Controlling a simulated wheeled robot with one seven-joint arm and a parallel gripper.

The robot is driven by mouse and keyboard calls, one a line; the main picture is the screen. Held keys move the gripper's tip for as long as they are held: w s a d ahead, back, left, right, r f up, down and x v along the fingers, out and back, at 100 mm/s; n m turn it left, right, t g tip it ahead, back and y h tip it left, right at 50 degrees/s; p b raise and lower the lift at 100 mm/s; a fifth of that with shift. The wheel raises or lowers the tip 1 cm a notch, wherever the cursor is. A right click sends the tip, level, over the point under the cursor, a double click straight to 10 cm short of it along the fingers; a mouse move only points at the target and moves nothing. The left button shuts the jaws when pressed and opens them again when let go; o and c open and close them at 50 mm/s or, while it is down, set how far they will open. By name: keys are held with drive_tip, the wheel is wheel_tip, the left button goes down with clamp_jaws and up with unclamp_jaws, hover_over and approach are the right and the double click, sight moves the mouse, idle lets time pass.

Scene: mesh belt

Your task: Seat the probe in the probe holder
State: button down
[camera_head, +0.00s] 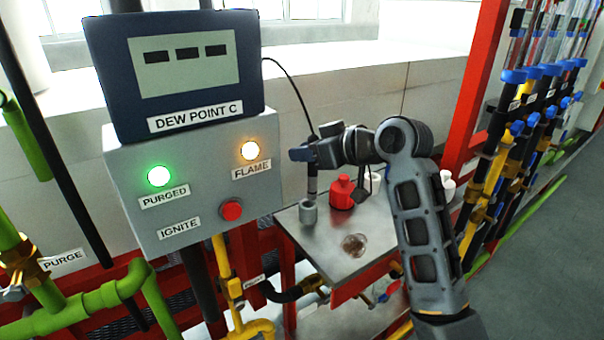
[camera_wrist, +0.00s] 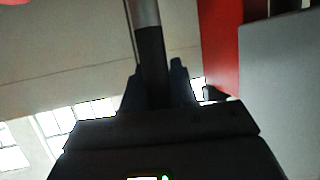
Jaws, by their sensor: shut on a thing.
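The probe (camera_head: 312,180) is a slim dark rod with a cable from its top that runs to the dew point display. In the head view it stands roughly upright in my gripper (camera_head: 306,154), which is shut on it. The grey cylindrical probe holder (camera_head: 308,211) stands on the steel table. The probe's lower end is at or just above the holder's top; I cannot tell whether it is inside. In the wrist view the probe (camera_wrist: 152,60) shows as a dark rod with a paler end between the fingers (camera_wrist: 155,88). The holder is not recognisable there.
A red bottle (camera_head: 342,192) stands right of the holder, with white containers (camera_head: 446,184) behind my arm. A brownish round patch (camera_head: 354,244) lies on the steel table (camera_head: 325,240). The dew point display (camera_head: 185,72) and control box (camera_head: 195,185) stand left.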

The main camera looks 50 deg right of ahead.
drive_tip(key=f+b, duration=0.2)
drive_tip(key=f, duration=0.1)
drive_tip(key=f+b, duration=0.1)
drive_tip(key=shift+w+a+f+b, duration=0.25)
drive_tip(key=shift+a+f+b, duration=0.1)
drive_tip(key=shift+f+b, duration=0.05)
drive_tip(key=shift+r, duration=0.1)
drive_tip(key=c, duration=0.9)
unclamp_jaws()
drive_tip(key=shift+s, duration=0.1)
drive_tip(key=v, duration=1.1)
drive_tip(key=shift+s+r+b, duration=0.25)
drive_tip(key=shift+s+b, duration=0.1)
drive_tip(key=shift+b, duration=0.1)
